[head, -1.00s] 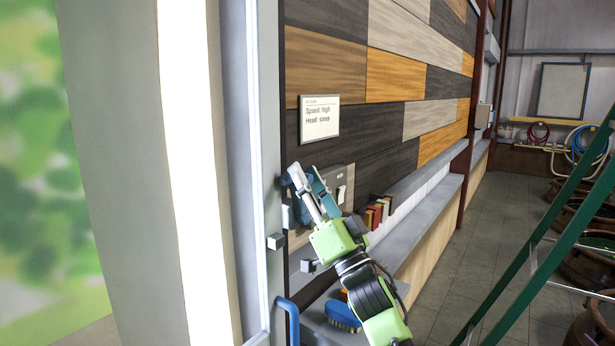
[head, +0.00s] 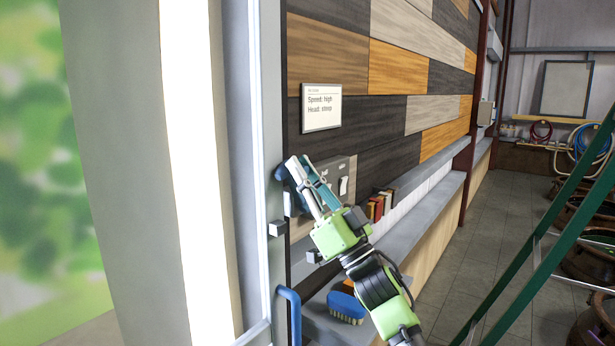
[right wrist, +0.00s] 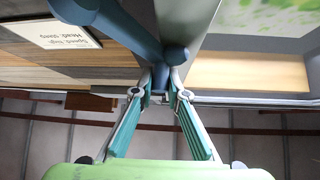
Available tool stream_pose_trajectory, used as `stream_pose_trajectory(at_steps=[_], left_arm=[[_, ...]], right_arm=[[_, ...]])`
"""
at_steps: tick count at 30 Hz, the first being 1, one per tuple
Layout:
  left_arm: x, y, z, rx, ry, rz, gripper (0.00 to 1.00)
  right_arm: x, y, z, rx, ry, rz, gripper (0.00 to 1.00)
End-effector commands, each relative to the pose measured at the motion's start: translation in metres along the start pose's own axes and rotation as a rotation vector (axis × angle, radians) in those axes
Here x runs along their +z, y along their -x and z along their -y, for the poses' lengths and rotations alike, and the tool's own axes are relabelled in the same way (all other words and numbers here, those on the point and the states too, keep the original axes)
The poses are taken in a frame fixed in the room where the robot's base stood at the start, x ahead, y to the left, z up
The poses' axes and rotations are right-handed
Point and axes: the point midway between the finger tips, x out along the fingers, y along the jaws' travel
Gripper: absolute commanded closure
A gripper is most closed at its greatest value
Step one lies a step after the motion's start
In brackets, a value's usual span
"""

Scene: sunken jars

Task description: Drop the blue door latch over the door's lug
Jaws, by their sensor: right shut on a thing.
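The blue door latch (head: 281,174) is at the edge of the pale door frame, beside the plank wall. In the right wrist view it is a thick dark-blue bar (right wrist: 125,28) with a rounded end and a short stub. My right gripper (head: 297,166) is shut on it; in the wrist view the fingertips (right wrist: 159,95) close around the stub. A grey block (head: 277,228), perhaps the lug, juts from the door edge below the latch. I cannot tell the gap between latch and block. My left gripper is not in view.
A second grey block (head: 314,256) sits on the wall side. A blue door handle (head: 289,312) is below. A blue brush (head: 346,307) lies lower. A green ladder (head: 548,262) stands at right.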

Motion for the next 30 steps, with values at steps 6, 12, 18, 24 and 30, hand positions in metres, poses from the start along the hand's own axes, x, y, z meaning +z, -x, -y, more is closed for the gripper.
stream_pose_trajectory(at_steps=[6,12,18,24,30], left_arm=[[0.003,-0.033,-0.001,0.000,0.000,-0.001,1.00],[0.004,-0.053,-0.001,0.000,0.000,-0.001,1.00],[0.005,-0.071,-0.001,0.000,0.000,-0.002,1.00],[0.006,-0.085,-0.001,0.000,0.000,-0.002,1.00],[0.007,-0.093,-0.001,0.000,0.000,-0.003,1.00]], right_arm=[[0.014,0.014,0.015,-0.144,0.148,0.002,1.00],[0.025,0.025,0.028,-0.278,0.281,0.001,1.00],[0.036,0.037,0.037,-0.412,0.415,0.001,1.00],[0.049,0.049,0.043,-0.541,0.545,0.001,1.00],[0.059,0.059,0.046,-0.649,0.652,0.001,1.00]])
